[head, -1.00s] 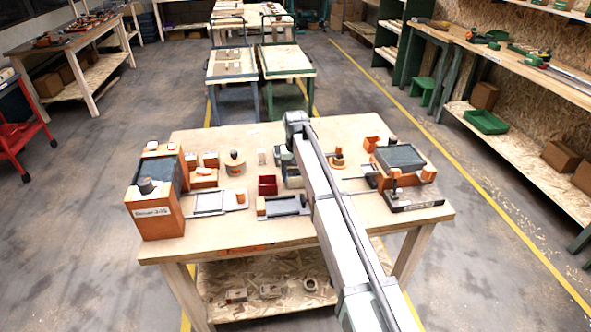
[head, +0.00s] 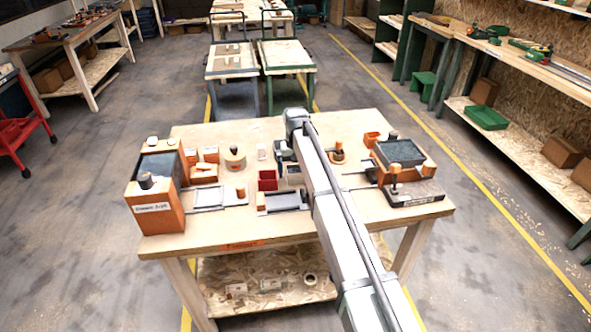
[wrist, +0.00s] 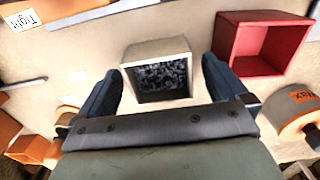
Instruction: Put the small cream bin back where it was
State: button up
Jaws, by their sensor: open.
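The small cream bin (wrist: 154,49) is in the upper middle of the wrist view, with dark small pieces inside. It also shows beside the red bin in the head view (head: 293,175), partly hidden by my arm. My gripper (wrist: 162,66) is open, with one dark finger on each side of the cream bin. A gap shows at the right finger; whether the left finger touches the bin is unclear. In the head view my gripper (head: 287,154) is over the middle of the table.
The red bin (wrist: 262,42) stands close beside the cream bin. An orange-and-cream round part (wrist: 300,112) lies nearby. On the table (head: 340,228), a grey tray (head: 284,201) sits in front, an orange box (head: 158,205) at left and an orange-and-grey fixture (head: 403,160) at right.

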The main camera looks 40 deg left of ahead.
notch_tip(320, 180, up, 14)
dwell(0.7)
jog(key=shift+f, duration=0.1)
